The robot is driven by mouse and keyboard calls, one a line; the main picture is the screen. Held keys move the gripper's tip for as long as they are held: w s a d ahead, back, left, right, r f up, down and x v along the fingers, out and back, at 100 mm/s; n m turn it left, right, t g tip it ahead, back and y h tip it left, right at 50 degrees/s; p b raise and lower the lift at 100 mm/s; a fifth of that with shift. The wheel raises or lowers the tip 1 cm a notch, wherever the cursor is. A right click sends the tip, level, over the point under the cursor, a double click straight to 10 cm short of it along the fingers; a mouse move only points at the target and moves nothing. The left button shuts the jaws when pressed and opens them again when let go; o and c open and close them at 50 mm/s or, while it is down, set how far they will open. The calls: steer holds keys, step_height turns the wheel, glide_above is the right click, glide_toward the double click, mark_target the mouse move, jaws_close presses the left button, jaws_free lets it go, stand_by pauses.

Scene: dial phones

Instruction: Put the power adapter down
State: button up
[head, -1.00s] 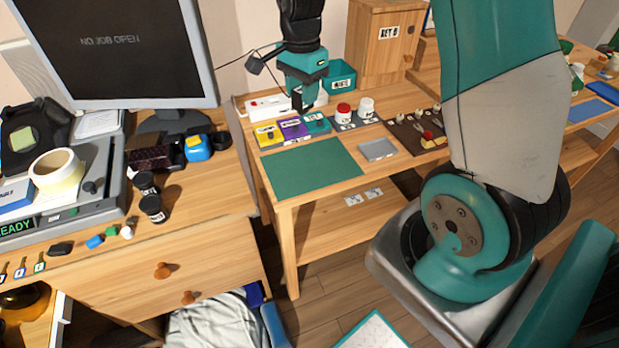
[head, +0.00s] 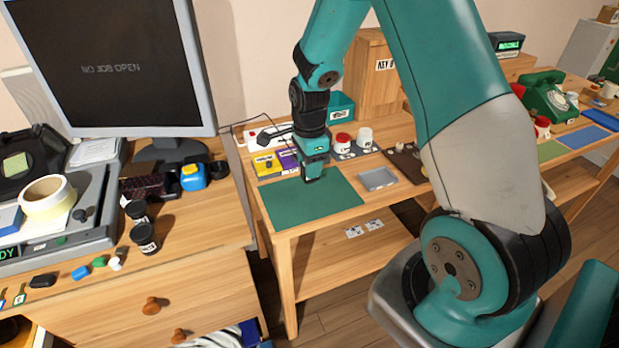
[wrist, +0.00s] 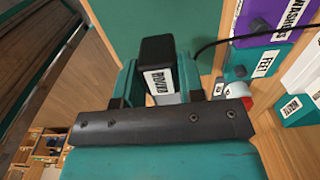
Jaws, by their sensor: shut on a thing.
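My gripper (head: 311,178) is over the back part of the green mat (head: 310,210) on the wooden table. In the wrist view my gripper (wrist: 160,88) is shut on the power adapter (wrist: 157,52), a black block with a white lettered label. The green mat (wrist: 150,14) shows beyond the adapter in that view. I cannot tell whether the adapter touches the mat. In the head view the adapter is mostly hidden by the gripper.
Behind the mat stand a yellow box (head: 265,164) and a purple box (head: 288,158). A grey tray (head: 377,180) lies right of the mat, with red-lidded and white jars (head: 364,137) behind. A thin black cable (wrist: 218,42) runs near the adapter. The mat's front is clear.

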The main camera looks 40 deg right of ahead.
steer(key=shift+f, duration=2.05)
steer(key=shift+f, duration=0.1)
steer(key=o, duration=0.7)
step_height(320, 180, up, 12)
steer(key=shift+f, duration=0.2)
steer(key=s+a+r+n+y, duration=0.1)
steer(key=s+a+r+n, duration=0.35)
steer(key=a+n, duration=0.25)
steer(key=s+a+r+n+y, duration=0.1)
steer(key=s+a+r+n, duration=0.35)
steer(key=a+n, duration=0.3)
steer(key=s+a+r+n+y, duration=0.1)
steer(key=s+a+n, duration=0.3)
steer(key=s+n, duration=0.2)
steer(key=s+a+r+n+y, duration=0.1)
steer(key=s+a+r+n, duration=0.1)
steer(key=s+a+n, duration=0.2)
steer(key=s+n, duration=0.3)
steer(key=n, duration=0.1)
steer(key=shift+s+a+r, duration=0.15)
steer(key=shift+s+r, duration=0.05)
steer(key=shift+r, duration=0.1)
